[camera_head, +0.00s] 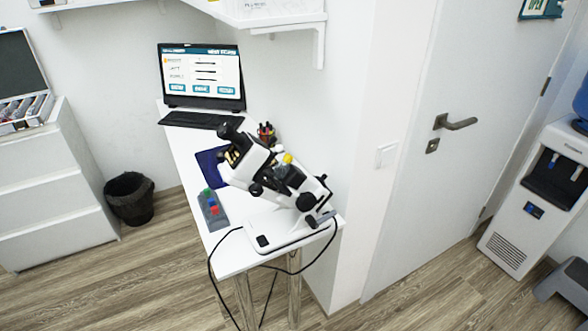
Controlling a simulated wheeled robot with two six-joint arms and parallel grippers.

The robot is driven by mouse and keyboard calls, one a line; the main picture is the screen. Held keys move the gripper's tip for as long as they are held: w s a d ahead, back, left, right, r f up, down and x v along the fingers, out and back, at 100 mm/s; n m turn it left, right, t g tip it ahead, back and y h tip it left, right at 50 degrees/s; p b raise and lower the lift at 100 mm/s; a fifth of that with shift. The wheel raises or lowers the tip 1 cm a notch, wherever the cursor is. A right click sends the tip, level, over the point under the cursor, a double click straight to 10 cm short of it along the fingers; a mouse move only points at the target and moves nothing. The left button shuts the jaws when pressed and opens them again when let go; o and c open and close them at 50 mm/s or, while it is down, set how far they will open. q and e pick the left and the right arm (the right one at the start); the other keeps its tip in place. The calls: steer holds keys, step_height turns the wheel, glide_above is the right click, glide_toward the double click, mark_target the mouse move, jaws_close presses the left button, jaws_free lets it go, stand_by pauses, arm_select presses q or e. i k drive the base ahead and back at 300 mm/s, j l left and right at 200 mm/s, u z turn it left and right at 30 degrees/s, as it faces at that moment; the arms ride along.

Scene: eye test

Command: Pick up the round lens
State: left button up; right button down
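Neither of my grippers is in view. I cannot clearly pick out a single round lens. An open case (22,60) with a dark lid stands on the white drawer cabinet at the far left. Its tray holds rows of small items too small to tell apart. A white and black optical instrument (290,185) stands tilted on the near part of the narrow white table (184,146). A grey block (221,219) with green, red and blue pieces on it lies at the table's left edge. A dark blue mat (208,158) lies behind it, partly hidden by the instrument.
A laptop (202,77) stands open at the table's far end, near a pen holder (266,134). Black cables hang off the near edge. A black bin (130,198) stands beside the drawer cabinet (60,195). A water dispenser (540,190) is at the right. The wooden floor in front is clear.

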mark_target(282, 167)
steer(key=i+l+u, duration=0.1)
steer(key=u, duration=0.3)
steer(key=l+u, duration=0.35)
steer(key=i+l+u, duration=0.1)
steer(key=u, duration=0.3)
steer(key=l+u, duration=0.25)
steer(key=u, duration=0.15)
steer(key=i, duration=0.05)
